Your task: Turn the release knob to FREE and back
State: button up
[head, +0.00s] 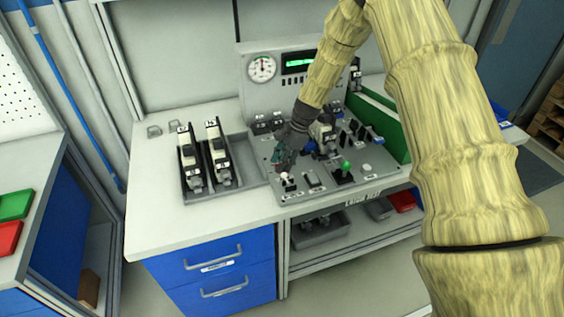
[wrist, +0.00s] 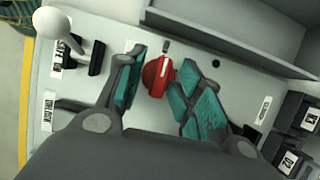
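The red release knob (wrist: 157,77) with a white pointer line is on the grey control panel (wrist: 105,28) in the wrist view. My gripper (wrist: 162,66) is open, with one teal-padded finger on each side of the knob. In the head view my gripper (head: 283,156) is low over the left part of the panel and hides the knob. The FREE marking is not readable.
A white ball-topped lever (wrist: 53,22) stands left of the knob in the wrist view. Black labelled blocks (wrist: 297,112) lie to the right. In the head view, a green-topped control (head: 345,166) stands on the panel, and a grey tray (head: 228,182) with two devices sits left.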

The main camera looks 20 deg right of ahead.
jog(key=v, duration=1.2)
jog(key=shift+f, duration=0.1)
